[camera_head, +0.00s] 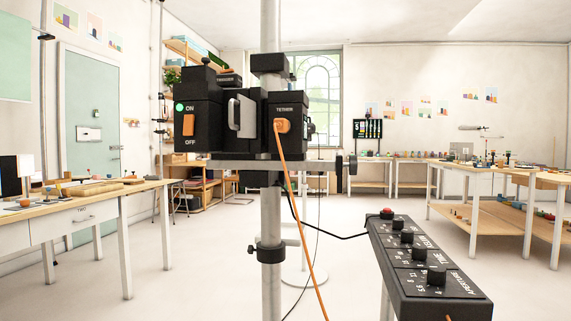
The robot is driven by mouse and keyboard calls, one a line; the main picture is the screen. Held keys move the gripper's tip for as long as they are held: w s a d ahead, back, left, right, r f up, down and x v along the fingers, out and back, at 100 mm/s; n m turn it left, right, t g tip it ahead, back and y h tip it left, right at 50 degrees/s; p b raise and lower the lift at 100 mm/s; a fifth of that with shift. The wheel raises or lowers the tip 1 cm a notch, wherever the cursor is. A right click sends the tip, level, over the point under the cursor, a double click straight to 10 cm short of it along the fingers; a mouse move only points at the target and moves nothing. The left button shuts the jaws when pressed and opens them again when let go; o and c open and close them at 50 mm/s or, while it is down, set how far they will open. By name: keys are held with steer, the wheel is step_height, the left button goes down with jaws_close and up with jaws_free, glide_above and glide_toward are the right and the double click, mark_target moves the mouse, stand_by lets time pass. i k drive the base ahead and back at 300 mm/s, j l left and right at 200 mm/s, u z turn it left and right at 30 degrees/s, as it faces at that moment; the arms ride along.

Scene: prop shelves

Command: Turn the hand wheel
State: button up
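A black device is clamped to a grey upright pole (271,222) in the middle of the view. A small dark part like a wheel or knob (345,165), seen nearly edge-on, sticks out at the right end of the bar under the device; I cannot tell for sure that it is the hand wheel. Another dark round part (312,128) shows behind the device's right side. The left box (200,122) reads ON and OFF, with a lit green lamp and an orange switch. The right box reads TETHER (290,108), with an orange plug and cable. My gripper is not in view.
A black control panel (425,262) with several knobs and a red button stands at the front right. The orange cable (303,245) hangs to the floor and a black cable runs to the panel. Tables stand at left (90,205) and right (500,185). Open floor lies between.

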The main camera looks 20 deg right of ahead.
mark_target(352, 165)
steer(key=k+l, duration=0.15)
steer(key=l, duration=0.2)
steer(key=k+l, duration=0.1)
steer(key=l, duration=0.3)
steer(key=k+l, duration=0.15)
steer(key=l, duration=0.2)
steer(key=k+l, duration=0.1)
steer(key=l, duration=0.3)
steer(key=i+l+u, duration=0.25)
steer(key=l+u, duration=0.25)
steer(key=k, duration=0.7)
